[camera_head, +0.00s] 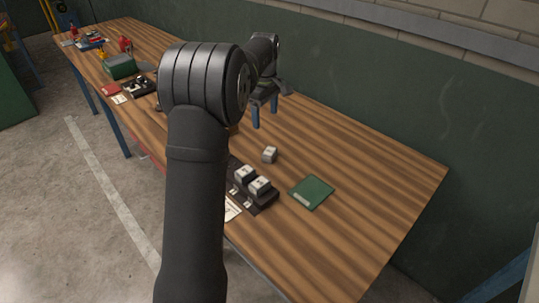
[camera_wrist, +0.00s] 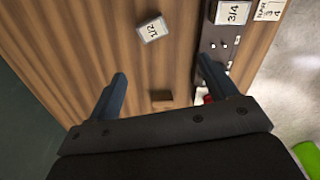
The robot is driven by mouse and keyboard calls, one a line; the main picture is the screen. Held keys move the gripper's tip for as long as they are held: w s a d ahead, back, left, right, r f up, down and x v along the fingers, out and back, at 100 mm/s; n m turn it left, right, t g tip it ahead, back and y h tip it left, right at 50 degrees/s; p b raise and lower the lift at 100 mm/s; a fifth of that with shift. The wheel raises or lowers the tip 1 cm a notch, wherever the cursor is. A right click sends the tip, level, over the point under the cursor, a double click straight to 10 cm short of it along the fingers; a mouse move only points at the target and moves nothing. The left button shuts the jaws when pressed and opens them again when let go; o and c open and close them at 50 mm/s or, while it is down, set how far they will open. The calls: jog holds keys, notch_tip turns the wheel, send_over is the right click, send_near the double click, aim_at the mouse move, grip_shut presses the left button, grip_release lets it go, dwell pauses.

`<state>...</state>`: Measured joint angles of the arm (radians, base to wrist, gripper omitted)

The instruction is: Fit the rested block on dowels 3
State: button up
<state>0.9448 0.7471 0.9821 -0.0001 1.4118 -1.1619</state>
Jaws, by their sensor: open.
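A loose grey-white block (camera_head: 270,155) rests on the bench, apart from the dark fixture (camera_head: 266,202). In the wrist view a block marked 1/2 (camera_wrist: 152,30) lies tilted on the wood. Two similar blocks, a nearer one (camera_head: 260,186) and a farther one (camera_head: 244,174), sit on the fixture. In the wrist view a block marked 3/4 (camera_wrist: 232,12) sits on the dark fixture strip (camera_wrist: 212,42), with small light pegs beside it. My gripper (camera_wrist: 164,82) is open and empty above the bench, its blue fingers wide apart. My arm hides part of the fixture in the head view.
A green mat (camera_head: 311,193) lies right of the fixture. A small brown block (camera_wrist: 161,97) shows between my fingers. A printed card (camera_wrist: 270,10) lies beside the fixture. A green box (camera_head: 120,68) and other items stand at the far left.

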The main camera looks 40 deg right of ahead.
jog(key=n, duration=0.2)
send_over(270, 151)
jog(key=f, duration=1.1)
jog(key=shift+a+f, duration=0.15)
jog(key=shift+a, duration=0.15)
jog(key=shift+d+f, duration=0.15)
jog(key=shift+f, duration=1.25)
jog(key=shift+d+f, duration=0.1)
jog(key=shift+f, duration=1.25)
jog(key=c, duration=1.1)
jog(key=shift+c, duration=0.2)
jog(key=shift+r, duration=0.15)
